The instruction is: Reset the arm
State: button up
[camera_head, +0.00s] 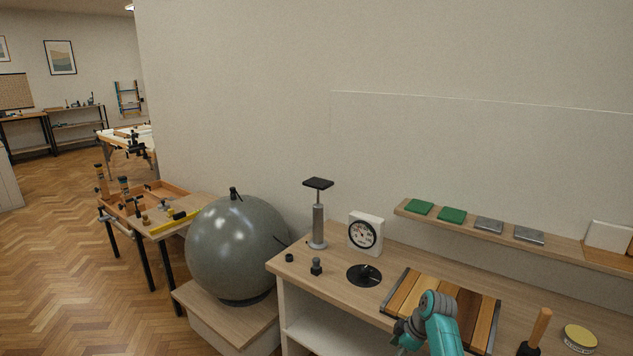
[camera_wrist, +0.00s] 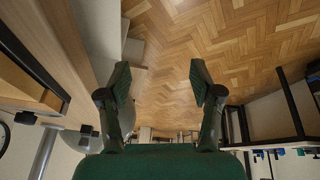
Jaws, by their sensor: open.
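My arm shows in the head view as a teal and grey elbow at the lower right, in front of the bench. My gripper is out of sight there. In the wrist view my gripper (camera_wrist: 160,82) is open, with two dark green fingers wide apart and nothing between them. Beyond the fingers lies bare parquet floor (camera_wrist: 165,60). The wooden bench (camera_wrist: 65,45) edge runs along the left of the wrist view, apart from the left finger.
The workbench (camera_head: 312,278) carries a striped wooden board (camera_head: 405,297), a white dial gauge (camera_head: 365,234), a grey post stand (camera_head: 318,225) and a wooden-handled tool (camera_head: 538,328). A shelf (camera_head: 467,228) holds green and grey blocks. A large grey sphere (camera_head: 238,250) stands left. Parquet at left is clear.

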jog(key=s+a+f+m+t+h, duration=0.2)
jog(key=s+f+m+t, duration=0.15)
jog(key=s+f, duration=1.25)
jog(key=s+a+f+m+t+h, duration=0.1)
jog(key=s+f+m, duration=0.1)
jog(key=s, duration=0.6)
jog(key=s+f+m+t, duration=0.2)
jog(key=s+m, duration=0.1)
jog(key=s, duration=0.6)
jog(key=s+r+m+t, duration=0.15)
jog(key=s+r, duration=0.35)
jog(key=s, duration=0.6)
jog(key=s+r+m+t, duration=0.2)
jog(key=s+r, duration=0.7)
jog(key=r, duration=0.4)
jog(key=s+r+m+t, duration=0.2)
jog(key=s+r, duration=0.7)
jog(key=r, duration=0.5)
jog(key=shift+s+a+h, duration=0.35)
jog(key=shift+a+h, duration=0.05)
